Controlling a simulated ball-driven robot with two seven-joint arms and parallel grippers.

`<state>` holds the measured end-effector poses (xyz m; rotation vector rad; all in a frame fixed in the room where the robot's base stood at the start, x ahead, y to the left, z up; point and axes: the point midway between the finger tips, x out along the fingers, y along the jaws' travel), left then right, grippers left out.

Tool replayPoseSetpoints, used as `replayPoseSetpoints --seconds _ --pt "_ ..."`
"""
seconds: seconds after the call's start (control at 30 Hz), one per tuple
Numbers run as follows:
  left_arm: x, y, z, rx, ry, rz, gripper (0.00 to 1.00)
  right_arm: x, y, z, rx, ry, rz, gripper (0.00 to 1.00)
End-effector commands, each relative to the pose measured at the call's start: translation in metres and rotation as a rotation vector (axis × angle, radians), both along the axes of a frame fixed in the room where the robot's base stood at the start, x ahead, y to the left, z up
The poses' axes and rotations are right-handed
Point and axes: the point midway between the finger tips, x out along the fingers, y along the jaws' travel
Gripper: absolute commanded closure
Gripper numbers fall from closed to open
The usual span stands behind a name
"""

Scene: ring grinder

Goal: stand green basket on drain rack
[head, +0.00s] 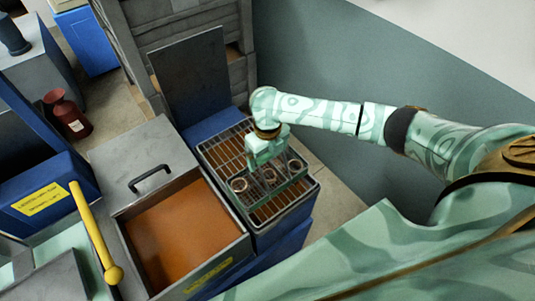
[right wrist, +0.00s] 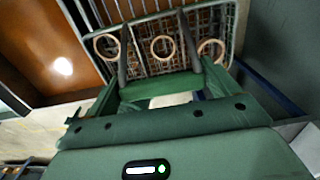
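The green basket (head: 270,204) is a dark green wire tray with several tan rings in it. It is level over the front part of the wire drain rack (head: 222,150); I cannot tell whether it rests on the wires or hangs just above them. My right gripper (head: 266,155) is right over the basket, at its handle. In the right wrist view a green bar (right wrist: 160,87) lies between the finger bases, and the rings show beyond it. Whether the fingers are closed on it is unclear. My left gripper is not in view.
An orange-brown tank (head: 185,232) with a grey rim adjoins the rack on the left. A raised grey lid (head: 190,75) stands behind the rack. A yellow bar (head: 95,235) is farther left, and a red bottle (head: 68,115) stands at the back left.

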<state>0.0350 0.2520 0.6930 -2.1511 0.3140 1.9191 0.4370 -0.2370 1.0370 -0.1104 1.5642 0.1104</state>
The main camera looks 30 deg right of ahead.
Motion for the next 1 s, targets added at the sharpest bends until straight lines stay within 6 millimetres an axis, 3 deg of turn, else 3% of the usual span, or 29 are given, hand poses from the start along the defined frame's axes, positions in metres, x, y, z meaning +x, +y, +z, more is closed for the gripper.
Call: replayPoseSetpoints --seconds 0.37,0.47,0.8,1.0 --pt "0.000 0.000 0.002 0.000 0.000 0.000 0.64 0.000 0.000 0.007 -0.001 0.001 0.000 0.00" --pt "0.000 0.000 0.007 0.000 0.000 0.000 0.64 0.000 -0.001 0.024 -0.001 -0.002 0.001 0.00" --pt "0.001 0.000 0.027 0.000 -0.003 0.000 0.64 0.000 -0.001 0.116 -0.001 -0.005 0.002 0.00" --pt "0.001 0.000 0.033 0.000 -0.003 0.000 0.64 0.000 0.000 0.152 0.000 -0.004 0.000 0.00"
